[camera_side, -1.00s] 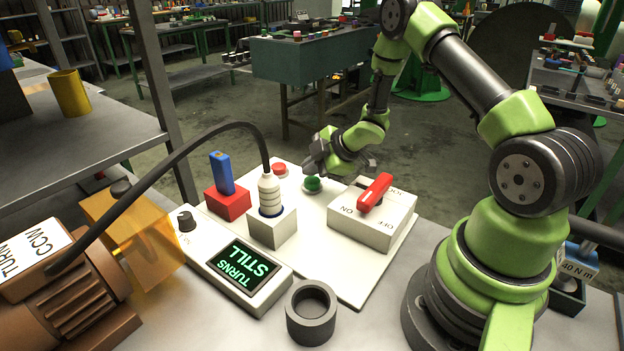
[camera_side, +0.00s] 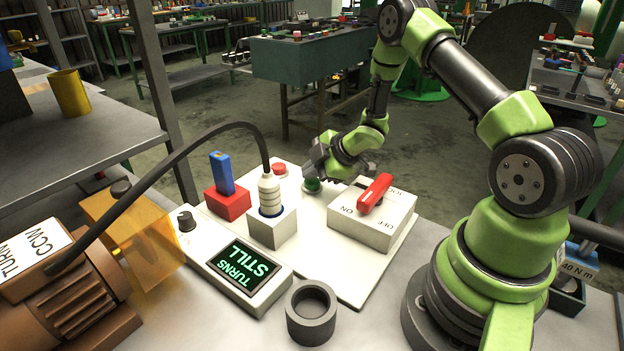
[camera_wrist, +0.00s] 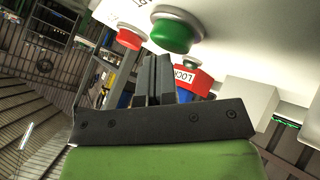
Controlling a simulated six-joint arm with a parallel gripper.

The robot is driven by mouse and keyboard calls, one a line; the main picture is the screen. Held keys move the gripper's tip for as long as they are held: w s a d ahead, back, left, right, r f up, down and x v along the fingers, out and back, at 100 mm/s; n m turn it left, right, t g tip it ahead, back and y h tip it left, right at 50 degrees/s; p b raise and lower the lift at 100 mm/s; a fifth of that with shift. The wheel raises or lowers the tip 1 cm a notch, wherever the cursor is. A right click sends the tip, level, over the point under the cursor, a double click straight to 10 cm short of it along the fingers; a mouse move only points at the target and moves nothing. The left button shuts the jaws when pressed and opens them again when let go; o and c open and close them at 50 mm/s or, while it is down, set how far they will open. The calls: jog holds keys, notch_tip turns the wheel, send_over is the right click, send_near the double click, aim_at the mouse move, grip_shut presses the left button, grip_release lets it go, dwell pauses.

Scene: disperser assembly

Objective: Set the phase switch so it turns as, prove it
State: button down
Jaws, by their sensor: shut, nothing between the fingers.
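My gripper (camera_side: 318,166) is shut and empty, low over the green button (camera_side: 312,186) at the panel's back edge. In the wrist view its fingers (camera_wrist: 153,78) are together, below the green button (camera_wrist: 176,32) in the picture; I cannot tell whether they touch it. A red button (camera_side: 280,169) is just left of it. A white plug (camera_side: 269,190) on a black cable stands in a white socket block (camera_side: 272,230). The display (camera_side: 246,267) reads TURNS STILL. A red lever (camera_side: 374,194) sits on the ON/OFF box (camera_side: 372,226).
A blue piece (camera_side: 222,173) stands in a red block (camera_side: 228,202). A dark knob (camera_side: 186,221) is by the display. An orange clear guard (camera_side: 145,245) is beside the motor. A grey ring (camera_side: 311,312) stands at the front. The panel's middle is clear.

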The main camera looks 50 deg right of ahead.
aim_at(312, 182)
jog(key=shift+f, duration=0.6)
dwell(0.3)
jog(key=shift+r, duration=1.3)
jog(key=shift+r, duration=2.5)
